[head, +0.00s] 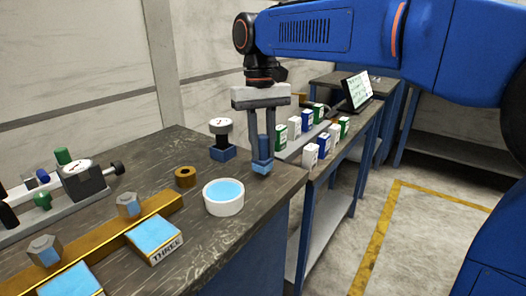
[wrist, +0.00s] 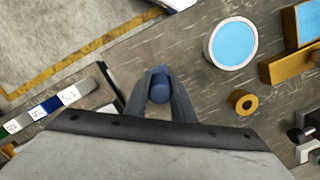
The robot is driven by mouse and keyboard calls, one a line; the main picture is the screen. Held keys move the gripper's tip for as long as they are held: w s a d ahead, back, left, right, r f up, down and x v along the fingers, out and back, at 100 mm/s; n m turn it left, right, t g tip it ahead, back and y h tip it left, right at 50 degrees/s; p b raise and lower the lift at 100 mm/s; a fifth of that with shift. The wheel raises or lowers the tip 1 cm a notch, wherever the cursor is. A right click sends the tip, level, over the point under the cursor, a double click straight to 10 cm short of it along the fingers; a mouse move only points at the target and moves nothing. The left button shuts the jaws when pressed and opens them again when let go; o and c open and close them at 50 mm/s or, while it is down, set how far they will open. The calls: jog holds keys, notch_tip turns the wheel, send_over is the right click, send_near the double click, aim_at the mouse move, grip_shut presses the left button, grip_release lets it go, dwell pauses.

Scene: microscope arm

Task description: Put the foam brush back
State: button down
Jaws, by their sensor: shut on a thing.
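My gripper (head: 261,150) points down over the right part of the near bench and is shut on the foam brush (head: 262,166). The brush is upright, with a dark blue handle between the fingers and a lighter blue block-like end below them. In the wrist view the round handle top (wrist: 160,88) shows between my fingertips (wrist: 160,98). Whether the brush end touches the bench, I cannot tell. A white round dish (head: 224,208) with a light blue inside stands left of and nearer than the brush; it also shows in the wrist view (wrist: 210,48).
A dial gauge on a blue block (head: 222,154) stands close left of the brush. A brass ring (head: 185,177), a brass bar (head: 100,240) with hex pieces and a box marked THREE (head: 155,240) lie further left. Small cartons (head: 310,155) stand on the bench behind.

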jog(key=shift+f, duration=0.7)
jog(key=c, duration=1.5)
grip_release()
jog(key=shift+f, duration=0.15)
jog(key=r, duration=0.4)
jog(key=w+r, duration=0.1)
jog(key=r, duration=0.7)
jog(key=shift+w+a+r, duration=0.1)
jog(key=shift+w+a, duration=0.05)
jog(key=shift+a, duration=0.05)
